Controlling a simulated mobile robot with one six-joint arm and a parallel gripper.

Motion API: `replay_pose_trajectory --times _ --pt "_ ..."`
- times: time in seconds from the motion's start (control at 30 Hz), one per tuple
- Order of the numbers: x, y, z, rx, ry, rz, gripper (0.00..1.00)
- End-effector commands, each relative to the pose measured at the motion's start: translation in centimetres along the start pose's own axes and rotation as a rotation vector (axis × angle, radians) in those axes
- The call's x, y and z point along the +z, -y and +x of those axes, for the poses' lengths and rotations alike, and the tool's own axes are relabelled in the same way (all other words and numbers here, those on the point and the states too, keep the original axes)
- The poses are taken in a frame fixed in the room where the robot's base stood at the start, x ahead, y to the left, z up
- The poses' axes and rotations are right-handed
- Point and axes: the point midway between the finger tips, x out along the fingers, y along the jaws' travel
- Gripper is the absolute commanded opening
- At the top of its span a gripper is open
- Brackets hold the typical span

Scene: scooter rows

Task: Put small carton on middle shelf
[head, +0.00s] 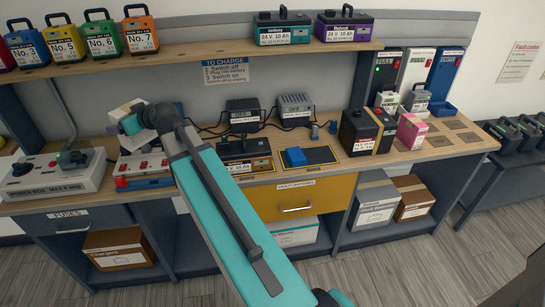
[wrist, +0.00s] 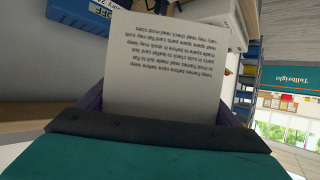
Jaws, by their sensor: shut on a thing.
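My gripper (wrist: 165,118) is shut on a pale, flat-faced thing (wrist: 165,60) with several lines of printed text, upside down in the wrist view. Its face fills the space beyond the jaws; its depth is hidden, so I cannot tell whether it is the small carton. In the head view my gripper (head: 130,123) is at the left of the workbench (head: 340,165), partly hidden behind my wrist joint, with the pale thing (head: 122,110) showing beside it. An upper shelf (head: 200,55) runs above the bench, and a low shelf (head: 335,240) runs below it.
Coloured batteries (head: 103,38) stand on the upper shelf. Larger cartons (head: 413,198) fill parts of the low shelf. The upper shelf has clear room in its middle.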

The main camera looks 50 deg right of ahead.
Motion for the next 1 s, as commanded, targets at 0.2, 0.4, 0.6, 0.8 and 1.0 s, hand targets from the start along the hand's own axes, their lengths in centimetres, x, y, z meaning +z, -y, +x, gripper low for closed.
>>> replay_pose_trajectory --times 0.2,0.4,0.6,0.8,1.0 --pt "1.8 -7.3 -0.9 0.047 -0.002 0.021 0.58" --pt "3.6 -13.8 -2.4 0.101 -0.005 0.044 0.58" --pt "5.7 -20.2 -4.6 0.163 -0.008 0.068 0.58" --pt "8.2 -26.4 -7.5 0.231 -0.009 0.098 0.58" --pt "10.8 -32.3 -10.9 0.304 -0.01 0.128 0.58"
